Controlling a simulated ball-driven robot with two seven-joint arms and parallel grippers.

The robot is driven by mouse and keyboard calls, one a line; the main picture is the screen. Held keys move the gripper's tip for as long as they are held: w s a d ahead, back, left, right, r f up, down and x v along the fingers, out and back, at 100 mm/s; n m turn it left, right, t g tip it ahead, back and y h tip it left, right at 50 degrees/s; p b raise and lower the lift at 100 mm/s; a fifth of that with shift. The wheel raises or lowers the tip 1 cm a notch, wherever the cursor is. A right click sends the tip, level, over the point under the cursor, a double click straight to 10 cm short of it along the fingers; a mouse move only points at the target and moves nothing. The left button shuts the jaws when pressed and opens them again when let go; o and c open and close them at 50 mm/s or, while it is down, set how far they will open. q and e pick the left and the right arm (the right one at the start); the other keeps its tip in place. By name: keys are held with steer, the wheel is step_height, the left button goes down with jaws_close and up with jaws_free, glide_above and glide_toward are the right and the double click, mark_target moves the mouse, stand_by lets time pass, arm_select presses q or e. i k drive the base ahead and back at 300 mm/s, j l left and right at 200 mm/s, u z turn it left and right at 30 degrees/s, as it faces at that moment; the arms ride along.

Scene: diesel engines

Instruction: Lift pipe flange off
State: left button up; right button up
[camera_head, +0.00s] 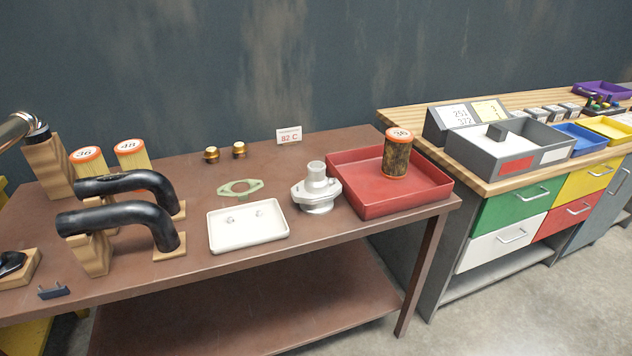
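The pipe flange (318,180) is a silver-grey metal piece with a short upright pipe stub and a wide flange. It sits on a round grey housing (318,206) on the brown table, just left of the red tray. The two parts appear seated together; the joint between them is hard to make out. A green gasket (240,188) lies flat on the table to the left. A white tray (247,238) with two small metal bolts (244,216) stands in front of the gasket. Neither of my grippers is in view.
The red tray (440,192) holds a dirty filter (397,158). Two black hoses (120,214) rest on wooden blocks at left, near orange-topped filters (132,154). Two brass pieces (211,154) and an "82 C" card (289,135) stand behind. A workbench (506,185) adjoins at right.

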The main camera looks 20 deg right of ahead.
mark_target(316, 186)
steer(key=i, duration=0.15)
steer(key=i+z, duration=0.15)
steer(key=z, duration=0.2)
steer(key=i+j+z, duration=0.1)
steer(key=z, duration=0.25)
steer(key=i+j+z, duration=0.1)
steer(key=z, duration=0.25)
steer(key=i, duration=0.05)
